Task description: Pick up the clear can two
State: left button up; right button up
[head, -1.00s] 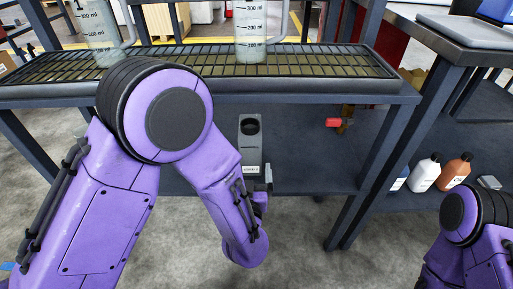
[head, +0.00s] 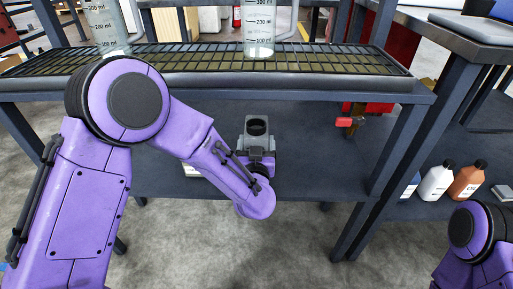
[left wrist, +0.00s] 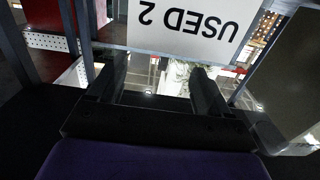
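Two clear measuring cans with ml marks stand on the grated top shelf: one at the left (head: 108,28) and one near the middle (head: 259,28). Their tops are cut off, and I cannot read which is can two. My left gripper (left wrist: 158,82) has its fingers apart, with nothing clearly held between them. In the left wrist view a white label (left wrist: 190,28) reads "USED 2" upside down. My right gripper is out of view.
The grated shelf (head: 190,84) with its dark front rim lies above my left forearm. A red-handled item (head: 348,122) is at the right of the lower shelf. White (head: 436,184) and orange (head: 467,182) bottles stand further right.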

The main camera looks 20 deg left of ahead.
aim_at(256, 121)
pick_arm(q)
jog(key=c, duration=1)
notch_tip(256, 121, up, 10)
jog(key=p, duration=0.4)
